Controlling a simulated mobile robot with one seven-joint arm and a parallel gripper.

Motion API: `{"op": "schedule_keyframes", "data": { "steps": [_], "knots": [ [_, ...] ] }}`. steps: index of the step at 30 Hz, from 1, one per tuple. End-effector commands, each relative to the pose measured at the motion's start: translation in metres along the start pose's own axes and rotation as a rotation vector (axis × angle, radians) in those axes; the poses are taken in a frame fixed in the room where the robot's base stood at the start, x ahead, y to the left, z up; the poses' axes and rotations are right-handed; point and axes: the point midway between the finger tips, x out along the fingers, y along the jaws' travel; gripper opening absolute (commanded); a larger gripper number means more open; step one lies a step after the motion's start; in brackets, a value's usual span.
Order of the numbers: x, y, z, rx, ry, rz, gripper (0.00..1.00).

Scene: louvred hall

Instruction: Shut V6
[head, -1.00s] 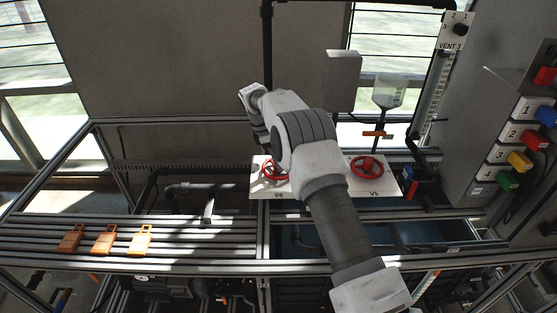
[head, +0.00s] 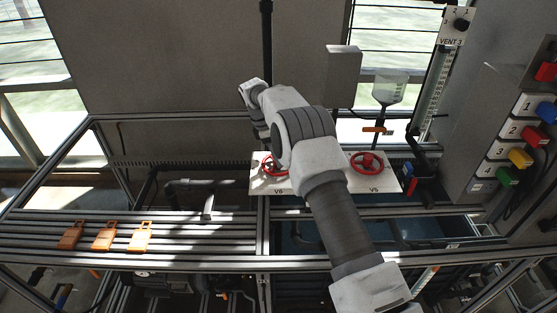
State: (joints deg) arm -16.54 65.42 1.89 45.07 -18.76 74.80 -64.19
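The V6 valve is a red handwheel (head: 268,166) on the left of a white panel (head: 325,187), above the label V6. My arm covers its right part. A second red handwheel (head: 367,163), labelled V5, sits on the right of the same panel, in full view. My arm reaches up from the lower right, and its wrist end is just above and left of the V6 wheel. My gripper's fingers are hidden behind the arm and wrist, so I cannot see whether they touch the wheel or how far they are open.
Several orange tags (head: 105,237) lie on the slatted rail shelf (head: 180,262) at left. A grey box (head: 343,66) and a clear funnel bottle (head: 388,91) stand behind the panel. A grey cabinet with numbered coloured switches (head: 520,157) stands at right. Metal frame bars surround the panel.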

Motion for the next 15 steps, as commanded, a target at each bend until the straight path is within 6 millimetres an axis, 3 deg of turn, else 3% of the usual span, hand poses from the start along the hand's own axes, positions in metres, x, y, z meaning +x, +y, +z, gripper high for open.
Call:
{"op": "schedule_keyframes", "data": {
  "steps": [1,15],
  "knots": [
    [0.010,-0.011,-0.007,-0.012,0.000,-0.037,0.78],
    [-0.046,-0.007,0.004,-0.010,-0.004,-0.028,0.78]
  ]
}}
